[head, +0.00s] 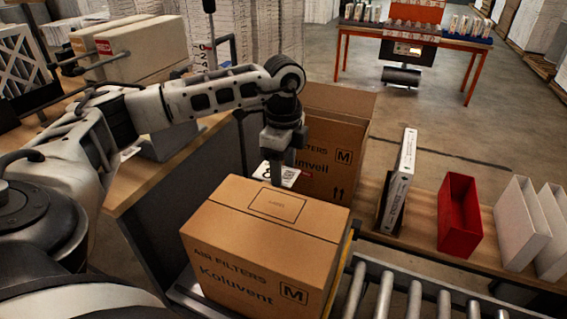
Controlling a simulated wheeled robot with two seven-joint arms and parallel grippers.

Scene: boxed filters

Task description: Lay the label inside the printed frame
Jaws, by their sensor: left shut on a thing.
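My left gripper (277,172) points down just above the back edge of the near cardboard box. It is shut on a white label (276,174) with dark print. The near box (255,250) is closed, reads "AIR FILTERS Koluvent" and "M", and sits at the start of the roller conveyor. The printed frame (277,205) is a thin dark rectangle on the box top and looks empty apart from small printing. The label is behind the frame, toward the back edge; whether it touches the box I cannot tell. My right gripper is not in view.
A second cardboard box (333,150) with raised flaps stands right behind. A roller conveyor (400,290) runs right. A red bin (459,215), white panels (522,225) and an upright boxed filter (398,185) stand on a wooden bench. An orange table (412,37) is far back.

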